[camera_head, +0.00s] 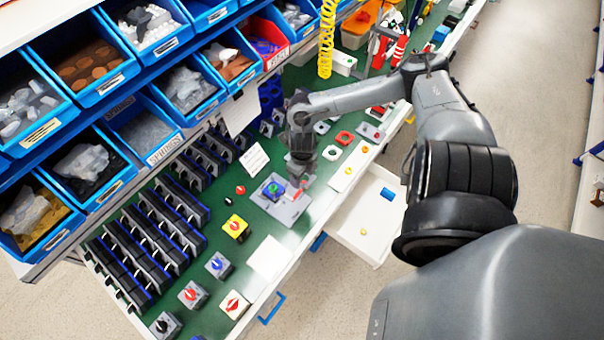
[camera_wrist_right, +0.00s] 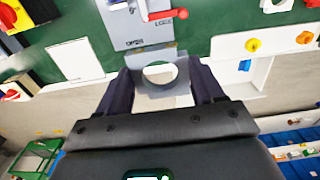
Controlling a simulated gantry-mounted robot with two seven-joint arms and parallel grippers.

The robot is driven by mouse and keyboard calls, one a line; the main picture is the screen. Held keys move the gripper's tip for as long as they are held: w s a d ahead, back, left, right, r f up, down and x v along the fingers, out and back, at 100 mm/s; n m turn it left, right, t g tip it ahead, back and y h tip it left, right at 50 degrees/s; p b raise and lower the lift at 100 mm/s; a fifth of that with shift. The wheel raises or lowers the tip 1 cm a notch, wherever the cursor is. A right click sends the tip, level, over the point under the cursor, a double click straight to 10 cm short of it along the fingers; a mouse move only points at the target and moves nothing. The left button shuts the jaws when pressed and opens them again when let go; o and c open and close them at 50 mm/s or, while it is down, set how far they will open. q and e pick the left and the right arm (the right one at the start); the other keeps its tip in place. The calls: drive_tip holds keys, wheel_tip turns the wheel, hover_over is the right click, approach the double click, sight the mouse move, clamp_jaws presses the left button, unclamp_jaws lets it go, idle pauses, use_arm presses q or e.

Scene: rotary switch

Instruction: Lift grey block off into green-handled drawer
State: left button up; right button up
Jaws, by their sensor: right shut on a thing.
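My right gripper (camera_head: 301,180) is low over the green bench, beside the grey switch box. In the right wrist view its two dark fingers (camera_wrist_right: 161,88) are closed on the sides of a grey block (camera_wrist_right: 142,84) with a round hole. The block is in front of the box's near edge; I cannot tell whether they touch. The grey switch box (camera_head: 288,210) carries a blue-green knob and a red lever. A white drawer (camera_head: 345,228) stands open to the right of the gripper, holding a blue piece and a yellow piece. My left gripper is out of view.
Yellow, blue and red rotary switches (camera_head: 236,227) stand on the bench toward the front left. A white sheet (camera_head: 268,258) lies near the bench edge. Blue bins (camera_head: 155,140) line the back left. White plates with switch parts lie toward the far right.

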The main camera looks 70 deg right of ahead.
wheel_tip(320, 180, up, 6)
drive_tip(key=p, duration=0.5)
drive_tip(key=shift+r, duration=0.15)
idle(0.4)
idle(0.4)
